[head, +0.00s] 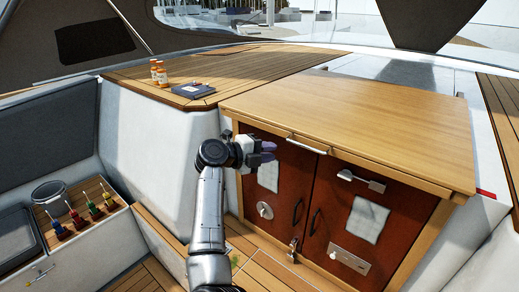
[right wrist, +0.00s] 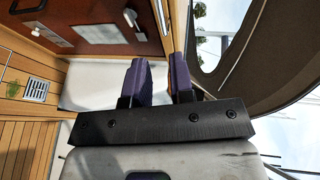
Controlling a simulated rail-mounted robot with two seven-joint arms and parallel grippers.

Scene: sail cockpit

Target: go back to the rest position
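My right gripper (head: 269,152) is in the middle of the head view, raised in front of the cabinet's left door (head: 279,181). Its two purple fingers also show in the right wrist view (right wrist: 161,70), with a clear gap between them and nothing held. It is open and empty. Whether it touches the door cannot be told from the head view, but the right wrist view shows no contact at the fingertips. My left gripper is in neither view.
The wooden cabinet top (head: 355,115) overhangs the doors near my right gripper. Several screwdrivers (head: 79,218) stand in a rack at left. A round pot (head: 48,192) is behind them.

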